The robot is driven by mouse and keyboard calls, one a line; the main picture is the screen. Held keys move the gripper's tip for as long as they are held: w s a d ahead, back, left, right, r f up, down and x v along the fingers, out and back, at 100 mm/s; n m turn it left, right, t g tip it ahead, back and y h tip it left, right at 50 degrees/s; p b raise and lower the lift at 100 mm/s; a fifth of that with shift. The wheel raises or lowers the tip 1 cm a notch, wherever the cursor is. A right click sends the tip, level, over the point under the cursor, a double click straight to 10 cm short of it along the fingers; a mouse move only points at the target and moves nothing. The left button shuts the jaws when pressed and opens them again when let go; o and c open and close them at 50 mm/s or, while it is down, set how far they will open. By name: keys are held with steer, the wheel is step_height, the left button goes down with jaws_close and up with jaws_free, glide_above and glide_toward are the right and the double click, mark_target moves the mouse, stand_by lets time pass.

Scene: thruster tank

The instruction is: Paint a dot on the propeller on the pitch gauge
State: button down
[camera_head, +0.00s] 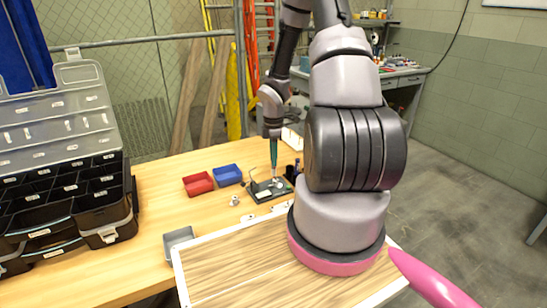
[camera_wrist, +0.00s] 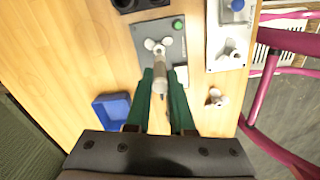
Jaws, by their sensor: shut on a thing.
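In the wrist view, my gripper (camera_wrist: 163,88) has green fingers shut on a pale grey cylindrical tool (camera_wrist: 160,75), likely the paint marker. The tool points towards a pale propeller (camera_wrist: 149,44) on a dark grey plate (camera_wrist: 171,32), which I take for the pitch gauge. The tool's tip overlaps the propeller's lower side in this view; I cannot tell whether they touch. No dot can be made out. In the head view, my gripper (camera_head: 273,160) points down over the dark gauge plate (camera_head: 261,193), and the held tool is too small to make out clearly.
A red bin (camera_head: 198,184) and a blue bin (camera_head: 228,175) stand left of the gauge, with a grey bin (camera_head: 178,236) nearer. A black organizer (camera_head: 105,205) stands at left. A white board (camera_wrist: 216,58) and a small pale part (camera_wrist: 216,97) lie right of the gauge.

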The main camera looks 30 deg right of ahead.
steer(key=shift+f, duration=0.35)
stand_by(1.6)
steer(key=shift+r, duration=2.55)
